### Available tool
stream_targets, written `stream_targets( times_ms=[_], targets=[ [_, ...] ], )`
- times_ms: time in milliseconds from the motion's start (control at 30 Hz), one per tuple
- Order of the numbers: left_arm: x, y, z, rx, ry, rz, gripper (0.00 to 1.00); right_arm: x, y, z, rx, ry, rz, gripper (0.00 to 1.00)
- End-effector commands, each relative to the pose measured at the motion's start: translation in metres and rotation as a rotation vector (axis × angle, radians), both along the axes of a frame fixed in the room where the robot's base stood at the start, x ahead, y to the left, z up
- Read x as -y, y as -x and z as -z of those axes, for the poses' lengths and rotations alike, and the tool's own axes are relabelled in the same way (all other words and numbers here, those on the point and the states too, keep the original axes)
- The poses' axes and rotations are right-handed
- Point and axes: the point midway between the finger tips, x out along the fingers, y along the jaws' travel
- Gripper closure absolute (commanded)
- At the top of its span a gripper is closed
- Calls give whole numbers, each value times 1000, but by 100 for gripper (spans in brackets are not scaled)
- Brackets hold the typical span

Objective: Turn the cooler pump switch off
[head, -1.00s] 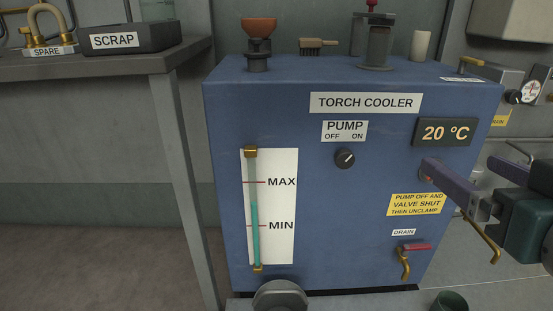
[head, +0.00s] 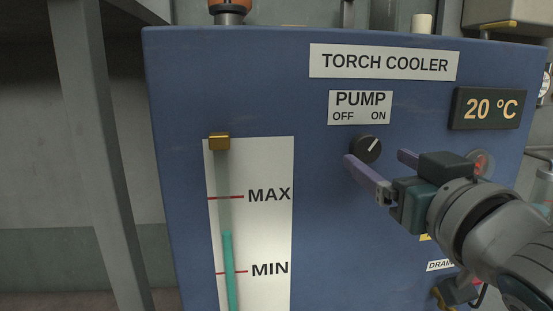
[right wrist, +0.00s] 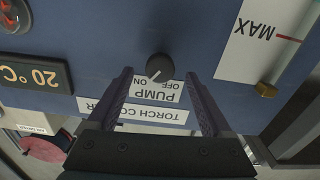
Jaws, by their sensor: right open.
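The pump switch (head: 367,149) is a round black knob on the blue torch cooler (head: 260,90), below the PUMP OFF/ON label (head: 360,107). Its white pointer line slants up and right, towards ON. My right gripper (head: 374,157) is open, its two purple fingers pointing at the panel with the knob between or just beyond their tips. In the right wrist view the knob (right wrist: 160,67) shows upside down, centred between the fingertips with a gap on each side. I cannot tell how far the tips are from the panel. My left gripper is not in view.
A level gauge (head: 265,230) with MAX and MIN marks is left of the knob. A 20 °C display (head: 487,108) and a round reddish fitting (head: 482,163) are to the right. A table leg (head: 95,150) stands at the left.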

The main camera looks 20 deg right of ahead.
Motion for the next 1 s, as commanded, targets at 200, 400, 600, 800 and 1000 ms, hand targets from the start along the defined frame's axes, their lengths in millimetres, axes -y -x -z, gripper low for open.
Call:
stream_targets(
  times_ms=[200,400,600,800,1000],
  targets=[
    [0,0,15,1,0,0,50,7,-33,2,2,0,-2,16],
    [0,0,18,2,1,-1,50,10,-44,1,-1,0,-1,16],
    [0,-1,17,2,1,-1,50,10,-45,1,-1,-1,0,16],
    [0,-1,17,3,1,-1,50,11,-44,1,-1,0,0,32],
    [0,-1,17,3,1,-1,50,11,-44,1,-1,0,0,54]
  ],
)
